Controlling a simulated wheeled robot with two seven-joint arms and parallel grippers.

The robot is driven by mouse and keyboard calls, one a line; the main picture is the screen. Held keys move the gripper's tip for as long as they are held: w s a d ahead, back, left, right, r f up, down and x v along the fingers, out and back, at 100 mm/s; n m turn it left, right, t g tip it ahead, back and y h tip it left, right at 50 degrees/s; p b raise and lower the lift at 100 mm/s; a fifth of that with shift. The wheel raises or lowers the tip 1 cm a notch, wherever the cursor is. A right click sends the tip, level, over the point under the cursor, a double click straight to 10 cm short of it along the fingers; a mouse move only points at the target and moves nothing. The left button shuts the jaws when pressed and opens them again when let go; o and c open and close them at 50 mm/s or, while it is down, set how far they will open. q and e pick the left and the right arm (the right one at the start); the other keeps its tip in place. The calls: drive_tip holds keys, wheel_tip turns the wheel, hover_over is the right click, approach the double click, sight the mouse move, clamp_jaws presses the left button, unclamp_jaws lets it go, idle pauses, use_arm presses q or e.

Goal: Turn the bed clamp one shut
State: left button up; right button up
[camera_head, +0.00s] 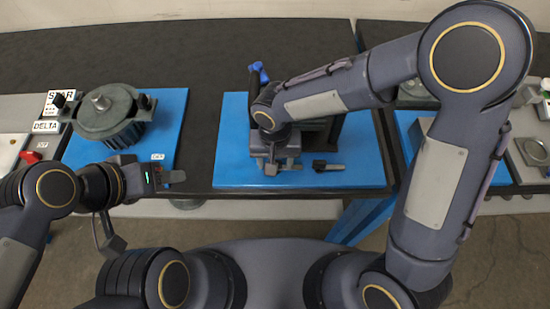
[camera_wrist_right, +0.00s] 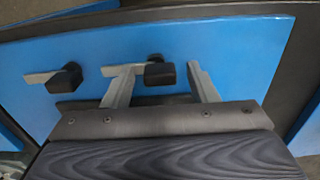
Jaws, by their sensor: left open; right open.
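Two bed clamps, each a black knob with a flat grey metal bar, are on the central blue plate. One clamp (camera_head: 328,166) lies right of my right gripper; it also appears at left in the right wrist view (camera_wrist_right: 64,78). The other clamp (camera_wrist_right: 160,74) has its knob between the open fingers of my right gripper (camera_wrist_right: 160,68), apart from both; its bar passes by the left finger. I cannot tell which is clamp one. In the head view my right gripper (camera_head: 272,168) hides most of that second clamp. My left gripper (camera_head: 168,177) is open and empty, near the left blue plate.
The central blue plate (camera_head: 235,170) has a dark machine behind my right wrist and a blue-handled part (camera_head: 259,72). A motor (camera_head: 112,118) sits on the left blue plate (camera_head: 172,110), beside a STAR/DELTA sign. Bare dark bench lies between the plates.

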drive_tip(key=c, duration=1)
drive_tip(key=shift+n, duration=0.3)
drive_tip(key=n+b, duration=0.1)
drive_tip(key=n, duration=0.1)
drive_tip(key=shift+n, duration=0.3)
drive_tip(key=n+b, duration=0.1)
drive_tip(key=n, duration=0.2)
drive_tip(key=shift+s, duration=0.1)
drive_tip(key=n, duration=0.6)
drive_tip(key=shift+s+d+r+b, duration=0.1)
drive_tip(key=shift+d+b, duration=0.05)
drive_tip(key=shift+b, duration=0.15)
drive_tip(key=n, duration=0.5)
drive_tip(key=shift+d+n, duration=0.1)
drive_tip(key=shift+n, duration=0.2)
